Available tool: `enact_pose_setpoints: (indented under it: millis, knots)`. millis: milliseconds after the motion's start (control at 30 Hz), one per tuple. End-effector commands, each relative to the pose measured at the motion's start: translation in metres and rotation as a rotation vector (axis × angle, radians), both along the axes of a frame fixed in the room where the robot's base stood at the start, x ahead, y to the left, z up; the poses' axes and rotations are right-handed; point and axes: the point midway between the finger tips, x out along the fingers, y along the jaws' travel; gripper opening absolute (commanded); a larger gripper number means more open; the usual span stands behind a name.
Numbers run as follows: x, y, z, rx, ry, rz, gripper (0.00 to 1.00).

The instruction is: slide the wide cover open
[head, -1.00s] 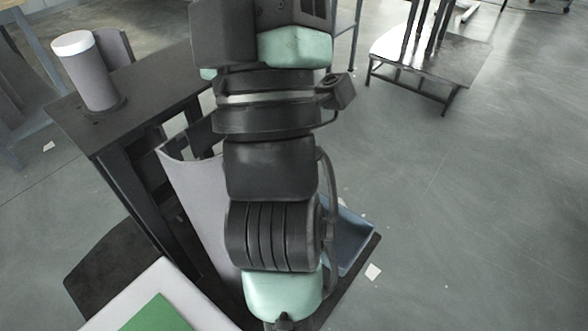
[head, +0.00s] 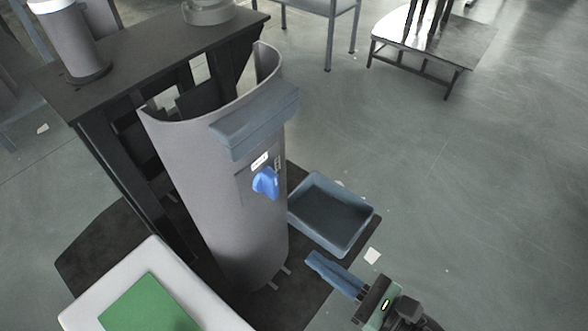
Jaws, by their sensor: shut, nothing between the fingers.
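The wide cover (head: 196,165) is a tall, curved grey panel standing upright at the front of a dark column frame. A blue-grey ledge-like bar (head: 256,118) crosses its upper right side. A bright blue knob (head: 266,183) sits below the bar, near small labels. I cannot tell from the picture whether the cover has slid at all. My gripper (head: 316,262) is at the lower right, pointing up and left. Its blue-grey fingers are shut and empty, apart from the cover and below the knob in the picture.
A blue-grey open tray (head: 335,213) lies right of the cover, just above my gripper in the picture. A white board with a green panel (head: 150,308) is at the lower left. A white-topped cylinder (head: 70,45) stands on the dark top.

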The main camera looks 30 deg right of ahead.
Motion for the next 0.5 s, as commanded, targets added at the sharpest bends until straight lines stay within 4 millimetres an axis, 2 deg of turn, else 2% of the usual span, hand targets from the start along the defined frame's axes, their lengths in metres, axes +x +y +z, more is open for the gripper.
enact_pose_setpoints:
  millis: [500]
  knots:
    - [0.098,0.035,0.001,0.001,-0.007,0.003,0.0]
